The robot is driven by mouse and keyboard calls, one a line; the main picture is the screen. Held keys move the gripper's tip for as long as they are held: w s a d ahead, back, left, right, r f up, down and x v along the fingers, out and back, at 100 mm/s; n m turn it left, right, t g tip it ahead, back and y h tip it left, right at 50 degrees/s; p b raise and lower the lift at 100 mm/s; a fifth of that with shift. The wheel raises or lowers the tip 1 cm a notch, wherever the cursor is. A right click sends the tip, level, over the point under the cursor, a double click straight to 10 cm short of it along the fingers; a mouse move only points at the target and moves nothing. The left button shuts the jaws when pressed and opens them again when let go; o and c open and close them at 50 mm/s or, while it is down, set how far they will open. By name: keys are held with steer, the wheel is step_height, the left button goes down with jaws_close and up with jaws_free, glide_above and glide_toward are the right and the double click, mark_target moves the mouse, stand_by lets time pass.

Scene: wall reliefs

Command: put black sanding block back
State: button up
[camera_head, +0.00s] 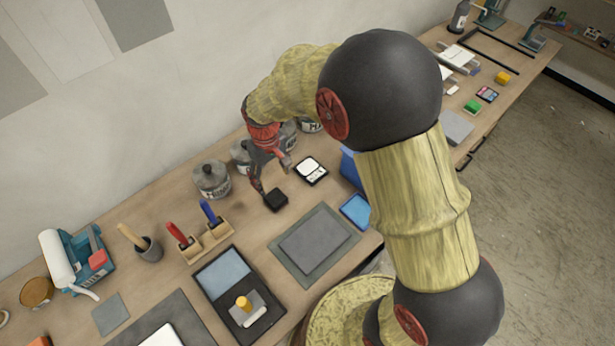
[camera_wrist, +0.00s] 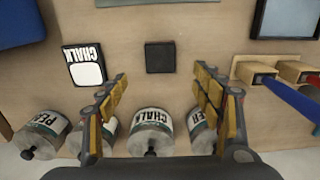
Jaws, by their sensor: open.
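The black sanding block (camera_head: 276,200) lies on the wooden workbench, and it also shows in the wrist view (camera_wrist: 160,57), between and beyond my fingertips. My gripper (camera_head: 268,183) is open and empty, with its fingers pointing down beside the block in the head view. In the wrist view my gripper (camera_wrist: 163,82) has its two fingers spread wide apart, and the block is not between the pads. I cannot tell the exact height of the fingers above the bench.
Several labelled jars (camera_wrist: 151,131) stand along the wall. A wooden holder (camera_head: 206,240) with red and blue tools and a grey mat (camera_head: 314,243) are nearby. Bare bench surrounds the block.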

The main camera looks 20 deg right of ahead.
steer(key=s+d+r+m+t, duration=0.2)
steer(key=s+d+r, duration=0.3)
steer(key=r, duration=0.6)
steer(key=s+d+r+m+t, duration=0.1)
steer(key=s+d+r+t, duration=0.15)
steer(key=s+r, duration=0.65)
steer(key=s+d+r+m+t, duration=0.1)
steer(key=s+d+r, duration=0.2)
steer(key=s, duration=0.5)
steer(key=shift+r+m, duration=0.3)
steer(key=shift+r, duration=0.55)
steer(key=shift+s, duration=0.1)
